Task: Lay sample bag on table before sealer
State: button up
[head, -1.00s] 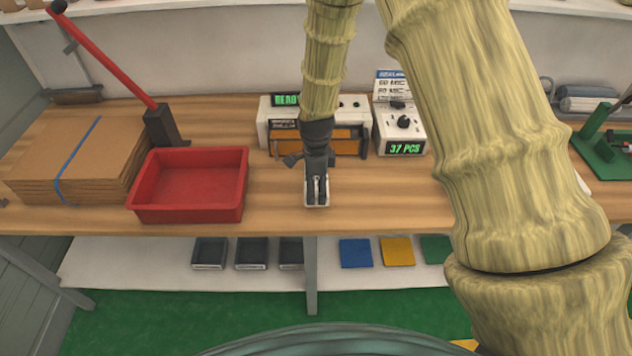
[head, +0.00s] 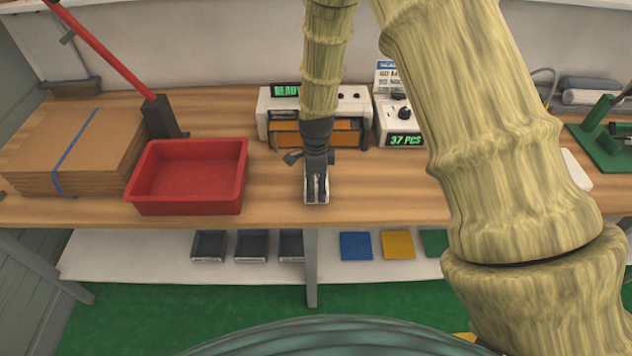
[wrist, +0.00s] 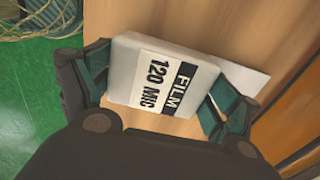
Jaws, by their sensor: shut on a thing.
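The sample bag, a white packet labelled "FILM 120 MIC" (wrist: 158,75), is between the fingers of my gripper (wrist: 152,88) in the wrist view. In the head view my gripper (head: 316,188) points down near the table's front edge, with a small white part of the bag (head: 316,202) showing. I cannot tell whether the bag touches the table (head: 275,208). The sealer (head: 350,104), with a green READY display and orange front, stands just behind, partly hidden by my arm. Its orange front also shows in the wrist view (wrist: 290,127).
A red tray (head: 187,205) stands left of my gripper, beside strapped cardboard (head: 75,145) and a red-handled lever (head: 115,60). A counter reading "37 PCS" (head: 402,125) stands right of the sealer. A pale flat piece (wrist: 240,78) lies past the bag.

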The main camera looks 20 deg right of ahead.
jog(key=shift+f, duration=0.6)
jog(key=o, duration=0.9)
jog(key=shift+c, duration=0.2)
notch_tip(320, 180, up, 12)
